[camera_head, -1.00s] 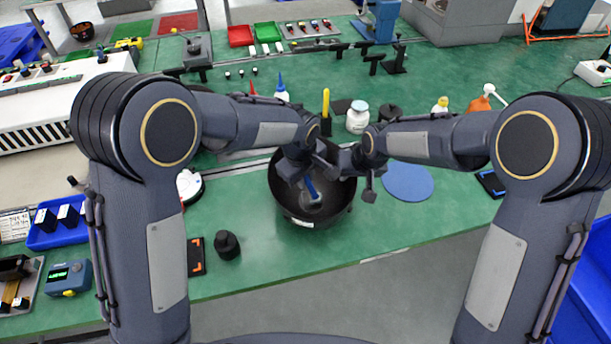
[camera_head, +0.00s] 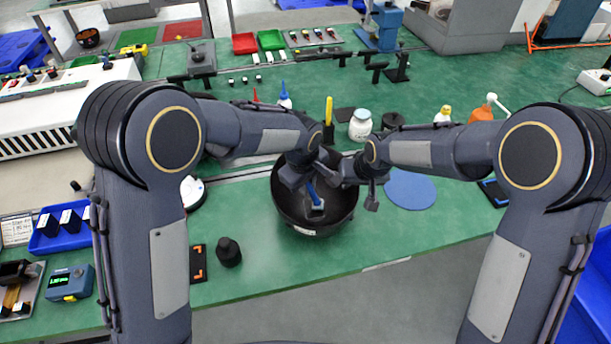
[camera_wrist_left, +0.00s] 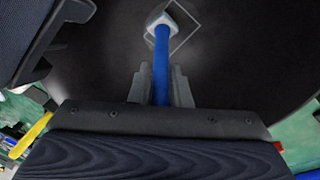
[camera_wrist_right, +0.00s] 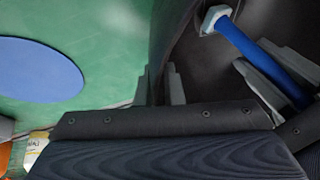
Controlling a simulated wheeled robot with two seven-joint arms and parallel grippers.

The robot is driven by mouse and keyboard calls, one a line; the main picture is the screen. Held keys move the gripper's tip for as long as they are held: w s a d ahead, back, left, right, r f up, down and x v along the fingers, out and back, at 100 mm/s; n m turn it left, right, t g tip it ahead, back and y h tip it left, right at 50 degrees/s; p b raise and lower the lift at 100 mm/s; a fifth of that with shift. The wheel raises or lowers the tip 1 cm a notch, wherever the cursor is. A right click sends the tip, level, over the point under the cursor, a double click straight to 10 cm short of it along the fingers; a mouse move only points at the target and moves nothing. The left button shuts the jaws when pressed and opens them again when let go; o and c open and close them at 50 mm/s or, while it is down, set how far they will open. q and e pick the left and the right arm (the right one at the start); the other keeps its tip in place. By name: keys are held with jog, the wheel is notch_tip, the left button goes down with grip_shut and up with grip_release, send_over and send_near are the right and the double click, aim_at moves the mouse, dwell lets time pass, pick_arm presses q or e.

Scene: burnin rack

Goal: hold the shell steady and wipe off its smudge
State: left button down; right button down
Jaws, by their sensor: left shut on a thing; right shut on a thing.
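The shell is a dark, round, bowl-like thing (camera_head: 290,212) standing open side up on the green bench. My left gripper (camera_wrist_left: 166,88) is shut on the blue handle (camera_wrist_left: 161,65) of a wiping tool, inside the shell. The tool's pale square head (camera_wrist_left: 158,20) is at the shell's inner floor; exact contact is hard to tell. A faint grey haze and a thin pale square outline (camera_wrist_left: 200,24) show near the head. My right gripper (camera_wrist_right: 160,88) is shut on the shell's wall at its right side. My wrists hide part of the far rim.
A blue round mat (camera_head: 409,189) lies right of the shell. A white jar (camera_head: 360,126) and a yellow-handled tool (camera_head: 328,112) stand behind it. A black knob-like piece (camera_head: 228,252) stands front left. The bench's front edge is close to the shell.

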pick_arm(q)
jog(key=shift+s+d, duration=0.2)
jog(key=shift+s, duration=0.65)
jog(key=shift+s+r, duration=0.1)
jog(key=shift+r, duration=0.15)
jog(key=w+v, duration=0.1)
jog(key=v, duration=0.6)
jog(key=shift+w+d+r, duration=0.2)
jog(key=shift+w+r, duration=0.1)
jog(key=shift+r, duration=0.05)
pick_arm(e)
jog(key=c, duration=1.5)
grip_release()
jog(key=v, duration=1.2)
